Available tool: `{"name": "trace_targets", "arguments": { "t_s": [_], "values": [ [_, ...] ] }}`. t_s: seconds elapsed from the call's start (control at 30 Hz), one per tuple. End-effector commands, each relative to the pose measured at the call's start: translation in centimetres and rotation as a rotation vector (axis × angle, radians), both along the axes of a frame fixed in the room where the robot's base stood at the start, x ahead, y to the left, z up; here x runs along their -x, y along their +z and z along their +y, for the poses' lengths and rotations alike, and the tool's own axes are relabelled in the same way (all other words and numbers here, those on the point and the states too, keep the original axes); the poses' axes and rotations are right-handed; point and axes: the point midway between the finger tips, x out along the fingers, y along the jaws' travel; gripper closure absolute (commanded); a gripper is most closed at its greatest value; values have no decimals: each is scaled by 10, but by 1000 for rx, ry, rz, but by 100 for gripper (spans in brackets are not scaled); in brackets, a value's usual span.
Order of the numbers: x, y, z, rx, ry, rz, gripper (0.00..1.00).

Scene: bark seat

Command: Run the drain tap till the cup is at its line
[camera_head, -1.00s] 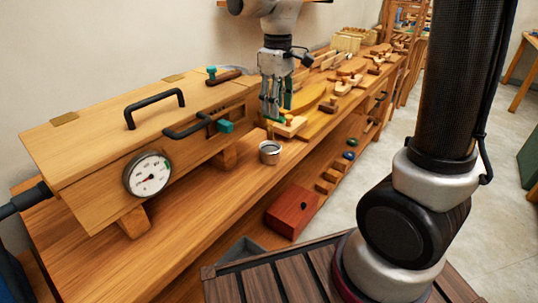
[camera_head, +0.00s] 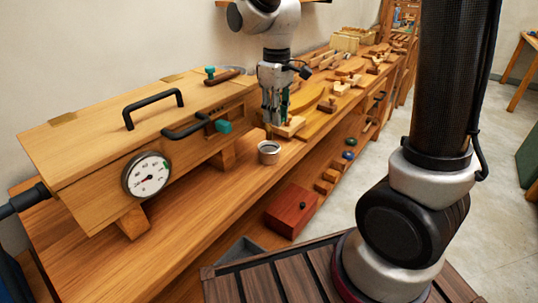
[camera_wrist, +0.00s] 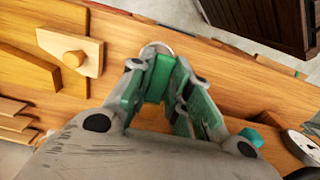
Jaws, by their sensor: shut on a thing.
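My gripper (camera_head: 272,121) points down at the right end of the wooden box and is shut on the drain tap. The tap (camera_head: 268,132) shows as a small brass-coloured piece below the fingertips; the fingers hide most of it. The small grey metal cup (camera_head: 268,154) stands upright on the bench just below and in front of the tap. In the wrist view, the green-padded fingers (camera_wrist: 160,88) hide the tap, and the cup's rim (camera_wrist: 157,47) shows beyond them. The cup's line and the level inside cannot be made out.
The wooden box (camera_head: 95,135) carries black handles, a round gauge (camera_head: 147,175) and a teal block (camera_head: 222,126). Wooden tools (camera_head: 320,105) crowd the bench to the right. A red box (camera_head: 291,211) sits on the lower shelf. The bench front left of the cup is clear.

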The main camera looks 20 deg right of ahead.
Motion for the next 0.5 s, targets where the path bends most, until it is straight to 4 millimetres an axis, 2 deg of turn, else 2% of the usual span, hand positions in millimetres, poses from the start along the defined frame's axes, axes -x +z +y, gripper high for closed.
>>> {"name": "trace_targets", "arguments": {
  "t_s": [0.17,0.5],
  "values": [
    [-6,0,-3,0,127,0,98],
    [-23,0,-12,-2,548,-4,98]
  ]
}}
